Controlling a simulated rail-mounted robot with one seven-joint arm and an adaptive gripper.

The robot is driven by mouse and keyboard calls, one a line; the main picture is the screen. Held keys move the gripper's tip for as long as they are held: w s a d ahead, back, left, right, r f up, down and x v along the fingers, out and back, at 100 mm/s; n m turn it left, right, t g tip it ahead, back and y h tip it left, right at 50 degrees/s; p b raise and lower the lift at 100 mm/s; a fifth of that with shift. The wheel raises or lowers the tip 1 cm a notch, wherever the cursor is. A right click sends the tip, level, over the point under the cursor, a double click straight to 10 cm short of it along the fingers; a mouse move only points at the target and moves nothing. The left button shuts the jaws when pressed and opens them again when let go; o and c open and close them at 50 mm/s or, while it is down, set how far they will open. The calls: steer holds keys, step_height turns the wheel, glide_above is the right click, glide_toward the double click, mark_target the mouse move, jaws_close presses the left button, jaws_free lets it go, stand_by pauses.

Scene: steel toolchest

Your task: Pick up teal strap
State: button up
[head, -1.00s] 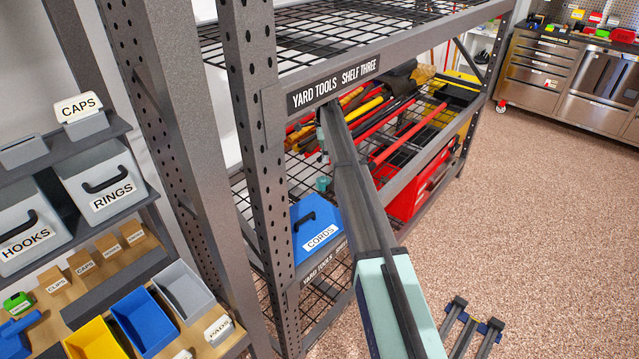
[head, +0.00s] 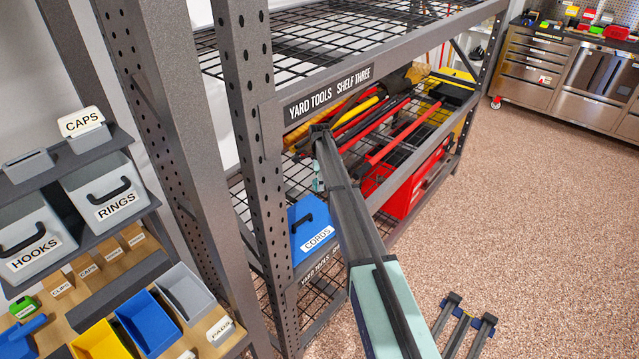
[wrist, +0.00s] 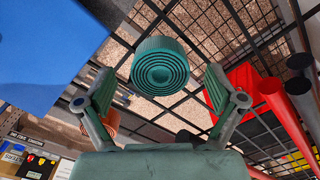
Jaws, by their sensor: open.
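The teal strap (wrist: 160,66) is a coiled roll with ringed ends, on black wire mesh in the wrist view. My gripper (wrist: 160,88) is open, with one green-padded finger to the left of the roll and one to the right. The fingers show clear gaps to the strap; the roll is ahead of the palm and not held. In the head view my arm reaches into the shelf, and a small teal patch (head: 318,178) shows under its end. I cannot tell whether that patch is gripper or strap.
The blue CORDS bin (head: 312,230) stands close by and fills the upper left of the wrist view (wrist: 45,55). A red box (head: 408,185) and long-handled tools lie to the right. An orange item (wrist: 108,121) shows behind the left finger. A steel upright (head: 258,150) stands left.

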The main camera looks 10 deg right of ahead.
steer(key=shift+f, duration=0.6)
steer(key=c, duration=1.3)
steer(key=shift+r, duration=0.15)
